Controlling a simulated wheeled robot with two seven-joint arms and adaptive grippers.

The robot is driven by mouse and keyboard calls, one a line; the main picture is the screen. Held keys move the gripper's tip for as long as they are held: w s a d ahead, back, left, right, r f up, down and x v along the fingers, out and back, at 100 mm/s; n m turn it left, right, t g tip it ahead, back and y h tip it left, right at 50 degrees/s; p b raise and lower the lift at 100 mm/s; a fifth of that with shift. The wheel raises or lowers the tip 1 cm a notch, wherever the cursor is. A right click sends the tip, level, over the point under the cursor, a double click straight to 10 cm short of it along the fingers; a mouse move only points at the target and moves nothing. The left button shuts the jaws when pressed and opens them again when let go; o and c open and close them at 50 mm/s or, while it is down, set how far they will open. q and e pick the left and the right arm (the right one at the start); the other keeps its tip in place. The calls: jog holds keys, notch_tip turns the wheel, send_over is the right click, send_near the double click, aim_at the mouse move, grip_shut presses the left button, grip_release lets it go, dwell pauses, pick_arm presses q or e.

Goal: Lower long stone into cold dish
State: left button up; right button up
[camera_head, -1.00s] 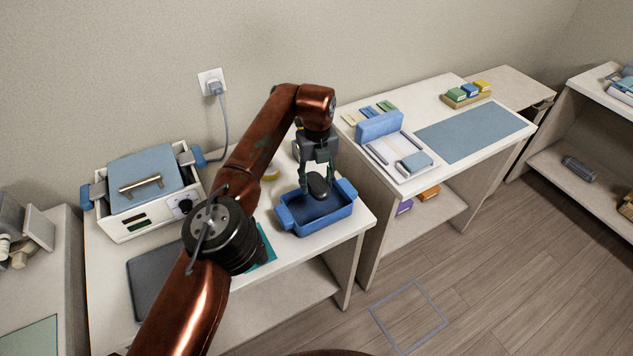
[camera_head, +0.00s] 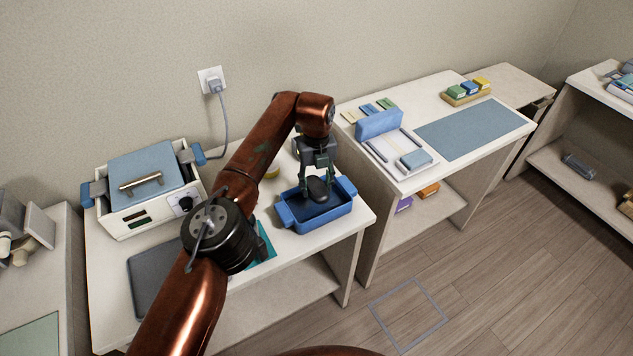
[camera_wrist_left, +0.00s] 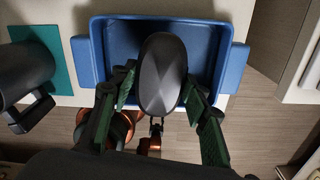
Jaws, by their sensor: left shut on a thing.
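The long stone (camera_head: 318,190) is dark, smooth and oval. My left gripper (camera_head: 317,180) is shut on it and points down over the blue dish (camera_head: 318,220). In the left wrist view the stone (camera_wrist_left: 162,75) sits between the two green fingers of the gripper (camera_wrist_left: 160,95), above the dish's inside. The blue dish (camera_wrist_left: 230,62) is rectangular with a handle block at each end and stands on the white table. In the head view the stone's lower end is at about the rim level or inside; contact with the dish floor cannot be told.
A white warmer (camera_head: 145,205) with a blue-grey lid stands left on the same table, its cord running to a wall socket (camera_head: 213,82). A dark tray (camera_head: 150,280) and a teal mat (camera_head: 265,245) lie nearby. A second table (camera_head: 470,135) stands to the right.

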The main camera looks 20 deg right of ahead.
aim_at(317, 186)
pick_arm(q)
jog(key=shift+f, duration=1.3)
jog(key=shift+f+b, duration=0.65)
jog(key=shift+f, duration=1.85)
dwell(0.9)
jog(key=o, duration=1.5)
notch_tip(317, 186, up, 12)
